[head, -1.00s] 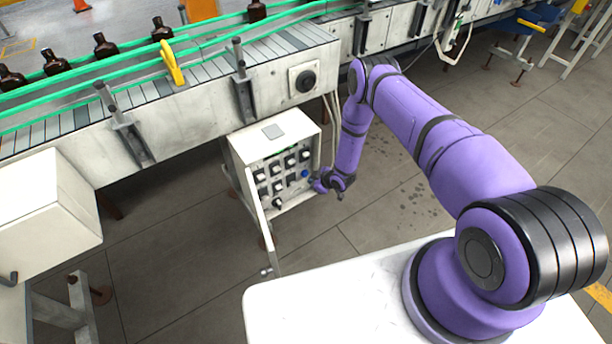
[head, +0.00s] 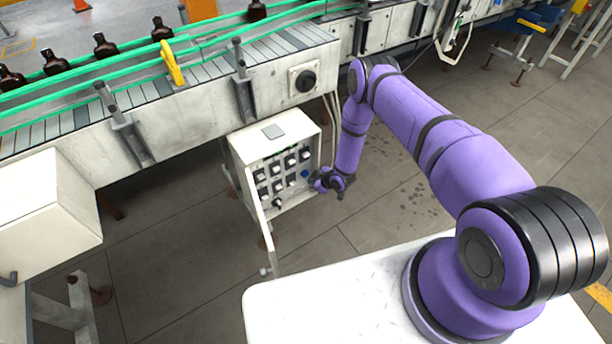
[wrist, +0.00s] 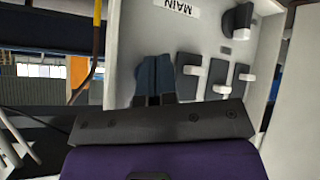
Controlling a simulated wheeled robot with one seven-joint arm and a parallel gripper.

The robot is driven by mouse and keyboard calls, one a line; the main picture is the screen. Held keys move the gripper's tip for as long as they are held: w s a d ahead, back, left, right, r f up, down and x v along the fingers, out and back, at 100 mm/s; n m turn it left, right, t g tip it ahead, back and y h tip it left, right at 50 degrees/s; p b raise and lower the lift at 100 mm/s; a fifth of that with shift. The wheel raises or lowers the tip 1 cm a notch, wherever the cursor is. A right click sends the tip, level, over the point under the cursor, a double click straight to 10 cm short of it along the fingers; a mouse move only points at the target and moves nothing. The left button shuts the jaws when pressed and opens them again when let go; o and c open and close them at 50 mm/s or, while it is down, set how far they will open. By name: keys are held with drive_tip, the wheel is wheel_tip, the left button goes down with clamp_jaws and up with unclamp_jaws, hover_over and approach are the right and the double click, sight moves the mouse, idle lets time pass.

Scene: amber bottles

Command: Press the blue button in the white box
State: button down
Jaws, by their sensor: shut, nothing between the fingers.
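The white box (head: 272,137) stands below the conveyor with its door (head: 259,222) open. Its panel carries rows of dark switches with white levers, and the blue button (head: 305,174) shows at the panel's right side in the head view. My gripper (head: 314,181) is just right of and below the button in that view, close to the panel. In the wrist view my gripper (wrist: 155,62) is shut and empty, its dark fingers pointing at the panel. I cannot make out the button apart from the fingers there, and contact cannot be told.
In the wrist view a "MAIN" label (wrist: 176,6), a black knob (wrist: 238,20) and dark switches (wrist: 216,76) sit near the fingers. The conveyor (head: 205,85) with amber bottles (head: 161,29) runs above the box. Open floor (head: 390,215) lies to the right of the box.

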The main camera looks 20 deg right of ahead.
drive_tip(key=shift+w, duration=0.1)
idle(0.3)
drive_tip(key=shift+w+a, duration=0.15)
drive_tip(key=shift+w, duration=0.2)
drive_tip(key=shift+w, duration=0.1)
idle(0.4)
drive_tip(key=shift+w+a+r, duration=0.1)
drive_tip(key=shift+w+r, duration=0.1)
drive_tip(key=shift+w, duration=0.25)
drive_tip(key=shift+w+a+r, duration=0.1)
drive_tip(key=shift+w+r, duration=0.1)
drive_tip(key=shift+w, duration=0.2)
idle(0.7)
drive_tip(key=shift+s+d, duration=0.15)
drive_tip(key=shift+d, duration=0.05)
drive_tip(key=shift+s+d, duration=0.25)
drive_tip(key=shift+d, duration=0.25)
drive_tip(key=shift+s+d+f, duration=0.1)
drive_tip(key=shift+s+d, duration=0.05)
drive_tip(key=shift+s, duration=0.75)
drive_tip(key=shift+s+d+f, duration=0.1)
drive_tip(key=shift+s+d, duration=0.1)
drive_tip(key=shift+s, duration=0.75)
drive_tip(key=shift+s+d, duration=0.15)
drive_tip(key=shift+s, duration=0.75)
